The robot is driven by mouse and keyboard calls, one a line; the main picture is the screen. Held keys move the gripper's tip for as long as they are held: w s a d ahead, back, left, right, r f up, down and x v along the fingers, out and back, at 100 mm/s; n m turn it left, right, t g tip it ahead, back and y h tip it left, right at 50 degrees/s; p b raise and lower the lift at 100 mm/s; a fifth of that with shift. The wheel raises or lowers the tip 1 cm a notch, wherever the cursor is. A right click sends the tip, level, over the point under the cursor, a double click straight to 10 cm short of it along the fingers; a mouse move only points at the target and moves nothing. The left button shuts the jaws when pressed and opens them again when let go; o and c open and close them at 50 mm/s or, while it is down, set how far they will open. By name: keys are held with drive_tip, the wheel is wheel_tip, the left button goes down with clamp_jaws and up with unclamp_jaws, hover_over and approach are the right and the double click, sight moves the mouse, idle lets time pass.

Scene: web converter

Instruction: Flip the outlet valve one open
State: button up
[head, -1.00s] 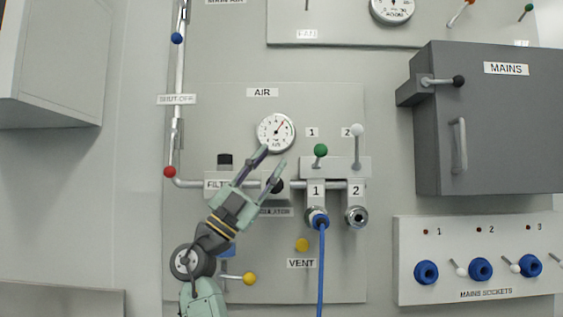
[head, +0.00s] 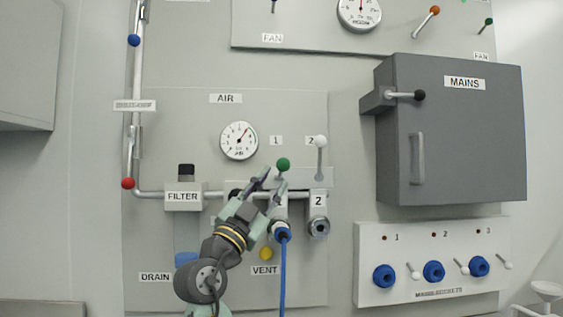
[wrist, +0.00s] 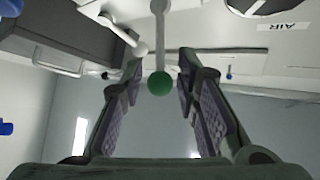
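The outlet valve one lever has a green ball knob (head: 283,165) and stands upright below the "1" label (head: 276,140) on the air panel. My gripper (head: 273,178) is just below and left of the knob in the head view and hides part of outlet 1. In the wrist view the green knob (wrist: 160,83) hangs on its pale lever (wrist: 159,35) between my two open fingers (wrist: 160,70). Gaps show on both sides, and I see no contact. Outlet one's coupling (head: 281,231) has a blue hose (head: 282,280) hanging from it.
The white-knobbed outlet two lever (head: 320,142) stands close on the right. A gauge (head: 239,141) and filter (head: 183,196) are to the left. The grey mains box (head: 450,130) juts out at right, above blue sockets (head: 434,271). A yellow vent knob (head: 266,254) is below.

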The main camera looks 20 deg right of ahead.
sight(282, 170)
drive_tip(key=p+x, duration=0.2)
drive_tip(key=x, duration=0.3)
drive_tip(key=shift+w+d+r, duration=0.2)
drive_tip(key=shift+d+r, duration=0.05)
drive_tip(key=shift+c, duration=0.4)
drive_tip(key=c, duration=0.5)
clamp_jaws()
drive_tip(key=shift+f, duration=0.1)
